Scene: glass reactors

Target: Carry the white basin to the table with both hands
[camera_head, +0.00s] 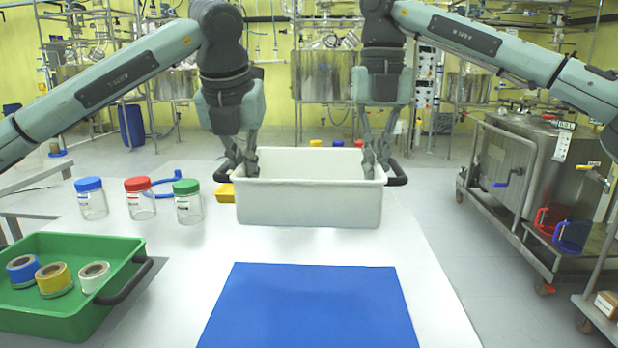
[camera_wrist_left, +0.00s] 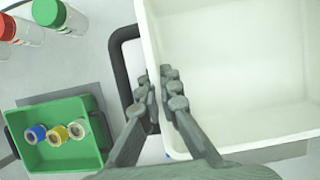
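The white basin (camera_head: 308,203) is upright and empty, at the far part of the white table (camera_head: 190,290); whether it touches the table I cannot tell. It has a dark handle at each end. My left gripper (camera_head: 239,168) is at its left end, with fingers on both sides of the wall beside the handle, closed on it. The left wrist view shows these fingers (camera_wrist_left: 158,100) at the basin's rim (camera_wrist_left: 153,60). My right gripper (camera_head: 377,163) holds the right end the same way. A blue mat (camera_head: 310,308) lies on the table in front, bare.
Three jars with blue (camera_head: 91,200), red (camera_head: 140,199) and green (camera_head: 188,202) lids stand left of the basin. A green tray (camera_head: 60,318) with tape rolls is at the front left. A metal cart (camera_head: 540,170) stands right.

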